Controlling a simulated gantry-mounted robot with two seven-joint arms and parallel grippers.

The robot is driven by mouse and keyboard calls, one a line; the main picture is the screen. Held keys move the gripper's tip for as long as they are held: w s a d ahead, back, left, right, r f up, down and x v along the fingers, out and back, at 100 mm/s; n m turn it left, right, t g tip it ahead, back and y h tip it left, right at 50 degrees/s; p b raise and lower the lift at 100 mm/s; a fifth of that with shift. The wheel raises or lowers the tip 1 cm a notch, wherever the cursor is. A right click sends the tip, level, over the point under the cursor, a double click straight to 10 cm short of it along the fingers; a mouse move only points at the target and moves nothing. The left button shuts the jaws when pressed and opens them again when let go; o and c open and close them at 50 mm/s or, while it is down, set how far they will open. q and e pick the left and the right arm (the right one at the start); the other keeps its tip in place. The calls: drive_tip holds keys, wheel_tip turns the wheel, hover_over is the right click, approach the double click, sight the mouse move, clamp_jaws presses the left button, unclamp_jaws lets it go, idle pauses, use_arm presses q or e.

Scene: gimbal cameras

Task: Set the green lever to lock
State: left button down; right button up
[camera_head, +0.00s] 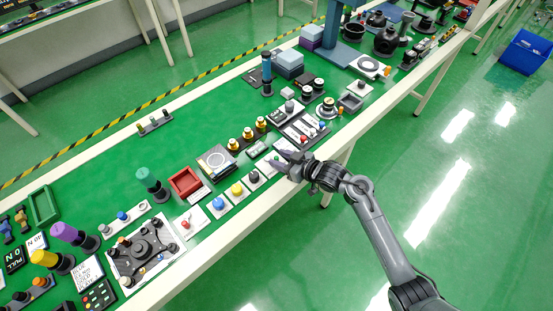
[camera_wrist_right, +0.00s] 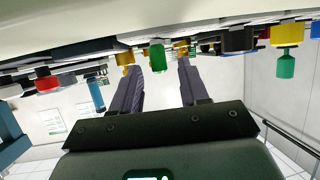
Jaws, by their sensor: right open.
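My right gripper (camera_head: 283,155) is at the table's front edge, low over a row of small switch panels. In the right wrist view, which looks upside down, its two dark fingers (camera_wrist_right: 155,82) are apart with nothing held. A small green knob or lever (camera_wrist_right: 157,57) shows beyond and between the fingertips, apparently untouched. In the head view the gripper covers this spot, and its setting cannot be read. A larger green-topped upright handle (camera_head: 147,175) stands to the left, also seen in the wrist view (camera_wrist_right: 286,66). My left gripper is not in view.
Beside the gripper are panels with a black knob (camera_head: 254,176), yellow button (camera_head: 237,188) and blue button (camera_head: 218,203). A red tray (camera_head: 185,182) lies left of them. A tall blue handle (camera_head: 267,73) stands behind. The table's back strip is mostly clear.

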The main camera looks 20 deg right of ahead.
drive_tip(key=shift+x, duration=1.05)
clamp_jaws()
